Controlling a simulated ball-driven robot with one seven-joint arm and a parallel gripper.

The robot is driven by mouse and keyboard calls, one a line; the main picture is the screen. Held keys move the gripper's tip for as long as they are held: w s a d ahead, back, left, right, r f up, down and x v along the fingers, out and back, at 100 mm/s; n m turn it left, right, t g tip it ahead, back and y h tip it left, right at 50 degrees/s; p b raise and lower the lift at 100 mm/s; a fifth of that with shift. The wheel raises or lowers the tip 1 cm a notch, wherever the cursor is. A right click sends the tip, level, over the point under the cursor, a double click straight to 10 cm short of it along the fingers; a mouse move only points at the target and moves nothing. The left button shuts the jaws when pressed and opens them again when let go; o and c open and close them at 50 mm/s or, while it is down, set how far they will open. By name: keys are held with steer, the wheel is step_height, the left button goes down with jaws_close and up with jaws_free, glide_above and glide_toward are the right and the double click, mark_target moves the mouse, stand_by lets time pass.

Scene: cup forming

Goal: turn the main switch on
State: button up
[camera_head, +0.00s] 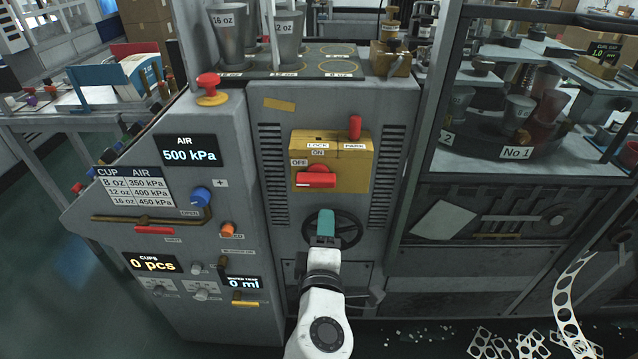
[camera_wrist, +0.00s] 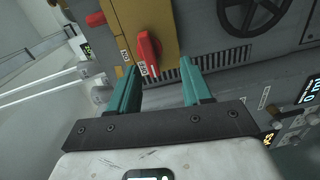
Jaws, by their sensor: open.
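The main switch is a red handle (camera_head: 316,180) on a yellow box (camera_head: 351,149) on the grey machine front. The handle lies level, its end at the OFF label on the left; ON is marked above it. In the wrist view the red handle (camera_wrist: 149,52) shows ahead, just beyond and between the fingertips. My gripper (camera_head: 325,222) has teal fingers and is below the box, in front of a black handwheel. In the wrist view my gripper (camera_wrist: 158,75) is open and empty, with its fingers apart and not around the handle.
The black handwheel (camera_head: 349,229) is right behind my gripper. A red mushroom button (camera_head: 209,86) and an air panel (camera_head: 190,152) reading 500 kPa are to the left. Cups (camera_head: 228,35) stand on top.

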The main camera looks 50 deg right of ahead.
mark_target(317, 185)
steer(key=shift+n+t, duration=0.4)
steer(key=shift+n, duration=0.1)
steer(key=x, duration=0.3)
steer(key=w+r+p+x, duration=0.1)
steer(key=x, duration=0.3)
steer(key=a+r+p+x, duration=0.1)
steer(key=x, duration=0.3)
steer(key=shift+w+d, duration=0.1)
steer(key=shift+w, duration=0.15)
jaws_close()
